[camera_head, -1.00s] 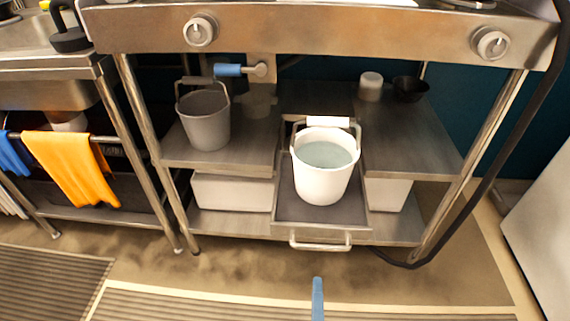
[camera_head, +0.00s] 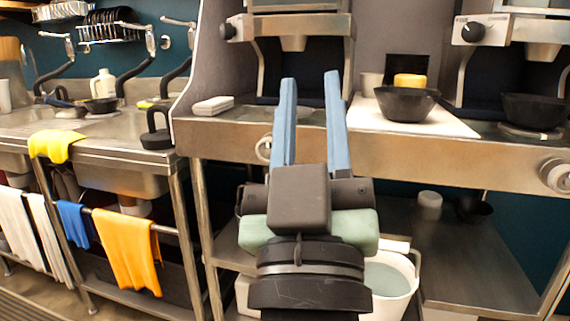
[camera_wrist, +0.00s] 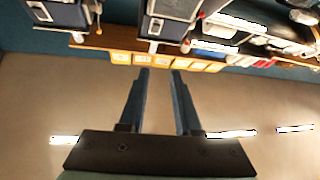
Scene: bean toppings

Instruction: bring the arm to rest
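My gripper (camera_head: 311,88) is raised in front of the steel counter in the head view, its two blue fingers pointing up and apart. It is open, with nothing between the fingers. The wrist view also shows my gripper (camera_wrist: 160,85) with its fingers parted and empty, pointing toward a wall and shelves. My arm hides part of the counter front and of the lower shelf.
A white bucket (camera_head: 391,280) stands low behind my arm. A black bowl (camera_head: 407,104) sits on a white board (camera_head: 440,126) on the counter. The sink (camera_head: 115,150) and hanging orange towel (camera_head: 128,250) are left. Small yellow cards (camera_wrist: 165,61) line a shelf.

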